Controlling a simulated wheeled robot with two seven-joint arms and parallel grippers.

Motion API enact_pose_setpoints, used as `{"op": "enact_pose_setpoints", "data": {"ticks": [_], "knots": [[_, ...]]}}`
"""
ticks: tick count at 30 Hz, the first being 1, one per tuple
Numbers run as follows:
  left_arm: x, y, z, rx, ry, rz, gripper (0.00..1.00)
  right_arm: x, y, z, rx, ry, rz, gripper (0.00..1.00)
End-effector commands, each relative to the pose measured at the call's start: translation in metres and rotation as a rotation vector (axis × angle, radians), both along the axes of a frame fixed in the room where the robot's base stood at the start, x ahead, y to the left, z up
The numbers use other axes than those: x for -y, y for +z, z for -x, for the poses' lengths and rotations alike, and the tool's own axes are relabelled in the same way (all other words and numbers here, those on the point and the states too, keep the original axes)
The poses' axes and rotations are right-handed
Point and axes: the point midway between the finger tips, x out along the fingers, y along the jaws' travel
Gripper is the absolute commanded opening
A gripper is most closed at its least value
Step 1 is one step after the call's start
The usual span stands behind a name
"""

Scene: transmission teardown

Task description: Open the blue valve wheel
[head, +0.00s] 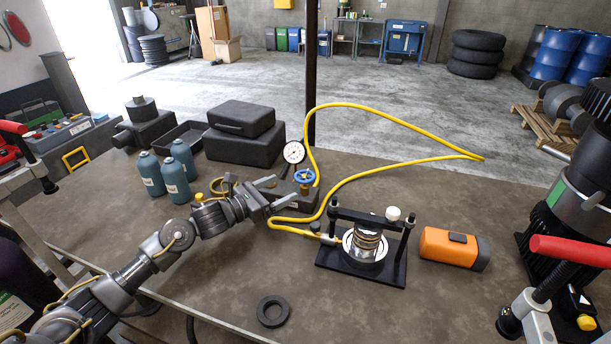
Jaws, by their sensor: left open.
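The blue valve wheel (304,176) sits on top of a small brass valve on a dark block (285,190) at the middle of the workbench. A round white pressure gauge (294,152) stands just behind it. My left gripper (278,191) reaches in from the left. Its jaws are open and empty, just left of and in front of the wheel, with a small gap to it. A yellow hose (345,184) runs from the valve area in loops over the bench. My right gripper is not in view.
A black press fixture (334,258) holds a metal cylinder right of the valve. An orange device (450,247) lies beyond it. Blue bottles (174,178) and black cases (240,140) stand behind my left arm. A black ring (272,311) lies in front. The bench's front middle is mostly clear.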

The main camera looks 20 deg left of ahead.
Motion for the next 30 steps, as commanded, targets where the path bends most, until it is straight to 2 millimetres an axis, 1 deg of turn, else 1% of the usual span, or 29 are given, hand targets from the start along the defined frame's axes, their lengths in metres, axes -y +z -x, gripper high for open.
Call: {"op": "enact_pose_setpoints", "data": {"ticks": [1, 6, 10, 15, 21, 28, 29, 30], "knots": [[0.005, 0.005, -0.007, 0.0, 0.0, 0.005, 0.8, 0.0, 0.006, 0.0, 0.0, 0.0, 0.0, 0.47], [0.025, 0.006, -0.032, -0.001, 0.0, 0.005, 0.8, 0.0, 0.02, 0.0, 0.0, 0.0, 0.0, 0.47], [0.038, 0.005, -0.051, -0.002, 0.001, 0.004, 0.8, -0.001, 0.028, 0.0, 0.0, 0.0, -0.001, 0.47], [0.052, 0.004, -0.068, -0.001, 0.001, 0.003, 0.8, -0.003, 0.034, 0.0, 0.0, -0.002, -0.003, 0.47], [0.058, 0.002, -0.077, -0.001, 0.001, 0.001, 0.8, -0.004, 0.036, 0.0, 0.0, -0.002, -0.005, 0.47], [0.058, 0.001, -0.077, -0.001, 0.0, 0.001, 0.8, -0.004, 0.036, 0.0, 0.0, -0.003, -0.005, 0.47], [0.058, 0.001, -0.077, -0.001, 0.0, 0.001, 0.79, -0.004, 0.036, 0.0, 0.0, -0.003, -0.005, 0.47], [0.058, 0.001, -0.077, -0.001, 0.0, 0.001, 0.73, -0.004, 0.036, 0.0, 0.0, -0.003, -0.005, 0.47]]}}
